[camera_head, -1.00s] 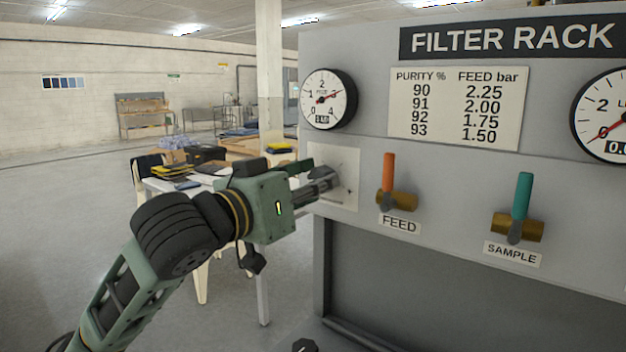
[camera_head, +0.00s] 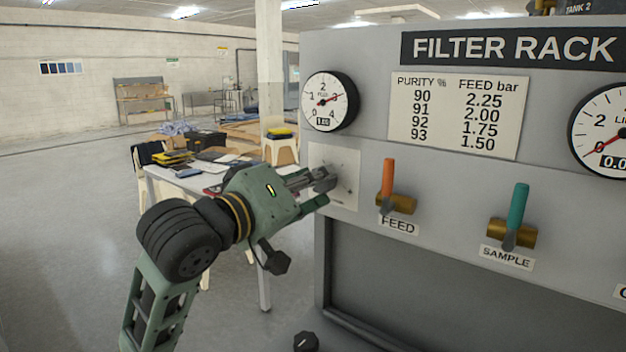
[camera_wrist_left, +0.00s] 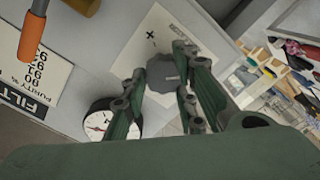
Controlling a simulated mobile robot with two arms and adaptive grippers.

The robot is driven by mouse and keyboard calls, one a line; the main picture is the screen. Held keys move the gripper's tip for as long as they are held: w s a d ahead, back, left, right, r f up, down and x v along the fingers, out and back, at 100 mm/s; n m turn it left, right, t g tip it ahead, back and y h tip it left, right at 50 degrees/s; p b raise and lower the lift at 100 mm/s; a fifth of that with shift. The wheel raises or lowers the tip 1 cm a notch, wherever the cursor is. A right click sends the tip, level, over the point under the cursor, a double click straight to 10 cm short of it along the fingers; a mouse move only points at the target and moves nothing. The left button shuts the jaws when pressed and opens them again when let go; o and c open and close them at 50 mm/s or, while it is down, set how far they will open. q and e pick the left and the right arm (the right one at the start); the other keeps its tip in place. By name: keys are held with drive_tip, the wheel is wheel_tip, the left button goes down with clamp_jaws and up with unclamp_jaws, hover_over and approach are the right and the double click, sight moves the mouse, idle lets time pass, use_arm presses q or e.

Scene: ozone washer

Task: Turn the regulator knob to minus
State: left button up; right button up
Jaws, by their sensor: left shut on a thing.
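The regulator knob is a dark grey lobed knob, clearest in the left wrist view (camera_wrist_left: 162,72). It sits on a pale plate (camera_head: 346,178) with plus and minus marks, on the grey filter rack panel. My left gripper (camera_head: 318,190) is shut on the knob, with a finger on each side of it; it also shows in the left wrist view (camera_wrist_left: 163,80). The fingers and the knob hide part of the plate. The feed gauge (camera_head: 328,100) above the plate has a red needle pointing up and right, near 3. My right gripper is not in view.
The orange feed lever (camera_head: 387,178) and the teal sample lever (camera_head: 521,203) stand upright to the right of the plate. A second gauge (camera_head: 606,118) is at the far right. A cluttered table (camera_head: 180,180) stands behind my left arm.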

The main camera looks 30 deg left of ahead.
use_arm(q)
drive_tip(key=shift+d, duration=0.1)
idle(0.3)
drive_tip(key=o, duration=0.8)
drive_tip(key=shift+o, duration=1)
drive_tip(key=shift+d, duration=0.15)
